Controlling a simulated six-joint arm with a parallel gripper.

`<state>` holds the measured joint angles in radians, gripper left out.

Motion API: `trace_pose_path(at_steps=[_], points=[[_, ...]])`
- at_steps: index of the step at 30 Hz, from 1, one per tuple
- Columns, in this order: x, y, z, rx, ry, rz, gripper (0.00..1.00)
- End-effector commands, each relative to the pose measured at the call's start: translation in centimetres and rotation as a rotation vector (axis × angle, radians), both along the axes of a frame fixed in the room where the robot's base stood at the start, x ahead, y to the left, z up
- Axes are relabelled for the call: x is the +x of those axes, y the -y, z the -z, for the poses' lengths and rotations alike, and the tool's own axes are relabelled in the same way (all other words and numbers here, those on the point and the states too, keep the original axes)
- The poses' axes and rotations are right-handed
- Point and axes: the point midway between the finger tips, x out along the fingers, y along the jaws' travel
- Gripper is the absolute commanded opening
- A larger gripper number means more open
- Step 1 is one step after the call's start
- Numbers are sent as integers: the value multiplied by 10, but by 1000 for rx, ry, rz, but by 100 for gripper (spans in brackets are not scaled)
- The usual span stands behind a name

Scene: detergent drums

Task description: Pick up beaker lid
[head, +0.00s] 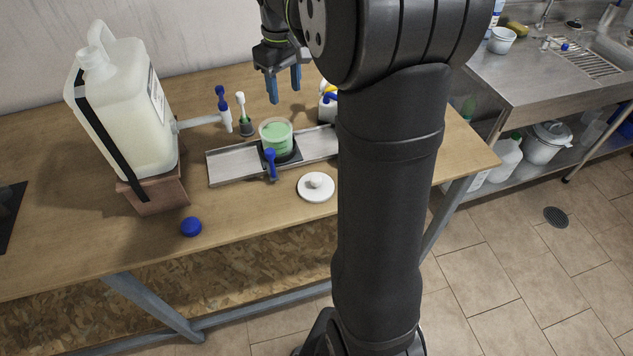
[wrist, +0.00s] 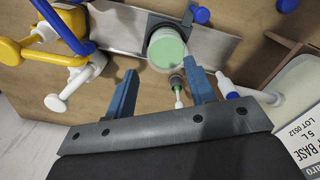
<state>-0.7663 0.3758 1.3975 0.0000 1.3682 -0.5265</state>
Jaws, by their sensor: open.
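The beaker lid (head: 316,192) is a white round disc with a small knob on top. It lies on the wooden table in front of the metal tray in the head view, and I cannot make it out in the wrist view. The beaker (head: 276,136) holds green contents and stands uncovered on a dark holder on the tray; it also shows in the wrist view (wrist: 166,48). My gripper (head: 284,91) is open and empty, raised behind the beaker and away from the lid. Its two blue fingers (wrist: 163,84) show apart in the wrist view.
A large white jug (head: 120,110) rests tilted on a brown stand at left, its spout toward the beaker. A blue cap (head: 191,227) lies at the front. A yellow-and-white dispenser (wrist: 50,30) stands nearby.

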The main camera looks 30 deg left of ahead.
Motion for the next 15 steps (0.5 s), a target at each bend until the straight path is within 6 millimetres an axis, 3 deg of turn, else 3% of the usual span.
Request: trace_pose_path(at_steps=[15], points=[[-31, 80, 21, 0, 0, -972, 50]])
